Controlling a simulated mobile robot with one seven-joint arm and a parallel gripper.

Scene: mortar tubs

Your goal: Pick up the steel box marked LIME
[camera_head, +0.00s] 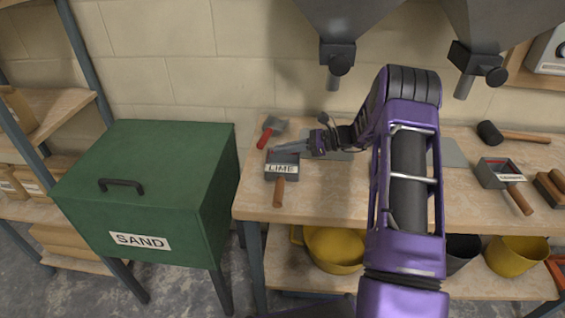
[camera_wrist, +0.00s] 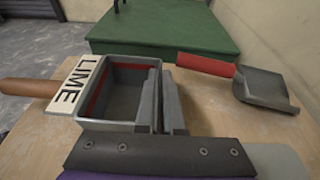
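The steel box marked LIME (camera_head: 283,158) is a small open grey box with a red line inside, a white label and a wooden handle. It is at the left end of the workbench, handle toward the front. In the wrist view the box (camera_wrist: 107,124) is close, its label and handle to the left. My gripper (camera_head: 287,148) reaches in from the right, low over the box. In the wrist view my gripper's fingers (camera_wrist: 160,98) are close together at the box's right wall, one inside and one outside, and look shut on it. Whether the box touches the bench is unclear.
A red-handled scoop (camera_head: 272,131) lies just behind the box. A green SAND bin (camera_head: 150,190) stands left of the workbench (camera_head: 330,200). A second steel box (camera_head: 497,172) and a mallet (camera_head: 512,136) lie at the right. Hopper spouts hang above the bench.

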